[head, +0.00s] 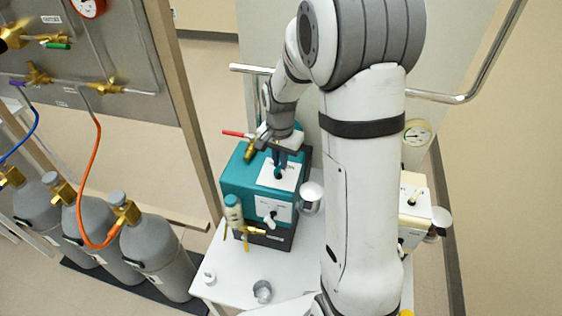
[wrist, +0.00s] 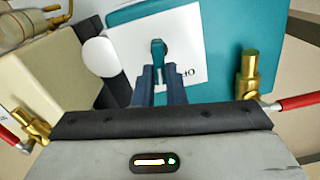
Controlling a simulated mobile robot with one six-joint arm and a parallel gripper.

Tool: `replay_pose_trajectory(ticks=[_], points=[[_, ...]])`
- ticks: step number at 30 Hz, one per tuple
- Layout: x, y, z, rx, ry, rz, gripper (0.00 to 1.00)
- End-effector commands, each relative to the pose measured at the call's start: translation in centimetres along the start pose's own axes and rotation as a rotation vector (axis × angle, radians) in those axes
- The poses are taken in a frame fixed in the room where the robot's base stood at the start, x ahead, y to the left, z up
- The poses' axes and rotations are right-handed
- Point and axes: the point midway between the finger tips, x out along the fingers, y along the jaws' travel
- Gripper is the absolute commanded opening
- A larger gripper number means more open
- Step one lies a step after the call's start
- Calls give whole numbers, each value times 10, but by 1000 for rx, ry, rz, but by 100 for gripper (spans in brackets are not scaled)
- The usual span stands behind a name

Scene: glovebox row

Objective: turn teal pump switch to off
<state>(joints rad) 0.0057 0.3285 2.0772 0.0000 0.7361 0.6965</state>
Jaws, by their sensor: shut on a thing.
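The teal pump (head: 238,181) stands on a white cart, in the middle of the head view. Its top carries a white label plate (head: 268,176) with the switch on it. In the wrist view the switch is a teal lever (wrist: 157,52) on the white plate (wrist: 190,75), with part of the word "OFF" showing to its right. My gripper (wrist: 160,78) points down at the plate, its dark fingers shut on the lever. In the head view my gripper (head: 281,160) is over the pump's top, and the fingers partly hide the switch.
A brass valve with a red handle (head: 234,133) is close beside my gripper. A cream pump (head: 413,190) stands to the right, partly behind my arm. A small metal cup (head: 262,291) is on the cart (head: 235,285). Grey gas cylinders (head: 150,250) stand at left.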

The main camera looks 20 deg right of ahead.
Motion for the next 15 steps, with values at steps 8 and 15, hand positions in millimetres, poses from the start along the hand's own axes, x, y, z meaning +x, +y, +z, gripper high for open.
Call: replay_pose_trajectory(ticks=[8,15], points=[[0,-2,0,-136,1,-1,0],[0,-2,0,-182,1,0,0]])
